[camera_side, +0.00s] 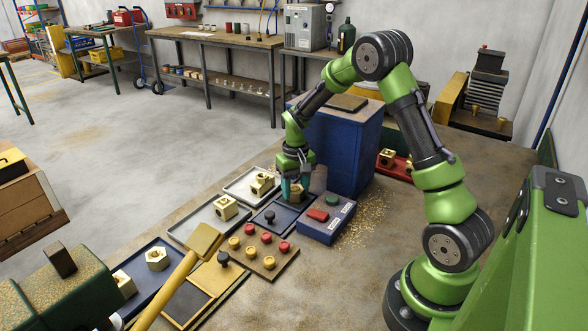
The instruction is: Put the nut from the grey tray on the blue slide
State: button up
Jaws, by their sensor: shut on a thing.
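My gripper (295,188), with teal fingers, is shut on a brass nut (297,193). The nut is low over the right end of the dark blue slide (268,217); I cannot tell whether it touches the slide. The slide has a black knob near its front. The grey tray (203,226) lies to the left of the slide, with one brass nut (225,207) on it.
A light tray (238,192) with brass pieces (262,183) lies behind. A blue button box (327,219) and a tall blue housing (345,145) stand to the right. A panel with red and yellow knobs (262,262) is in front. Brass chips litter the table.

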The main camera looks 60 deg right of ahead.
jog(key=shift+f, duration=0.1)
jog(key=o, duration=1.4)
notch_tip(320, 180, up, 12)
jog(key=s+a+r+n+t, duration=0.1)
jog(key=s+a+r+t, duration=0.2)
jog(key=s+a+r, duration=0.5)
jog(key=s+a+t, duration=0.1)
jog(key=s+a, duration=0.2)
jog(key=s+a+r+t+y, duration=0.1)
jog(key=s+a, duration=0.2)
jog(key=a, duration=0.1)
jog(key=s+a+r+n+t+y, duration=0.1)
jog(key=s+a+t, duration=0.1)
jog(key=s+a, duration=0.1)
jog(key=shift+s+a+r, duration=0.1)
jog(key=shift+s+a, duration=0.15)
jog(key=shift+a, duration=0.05)
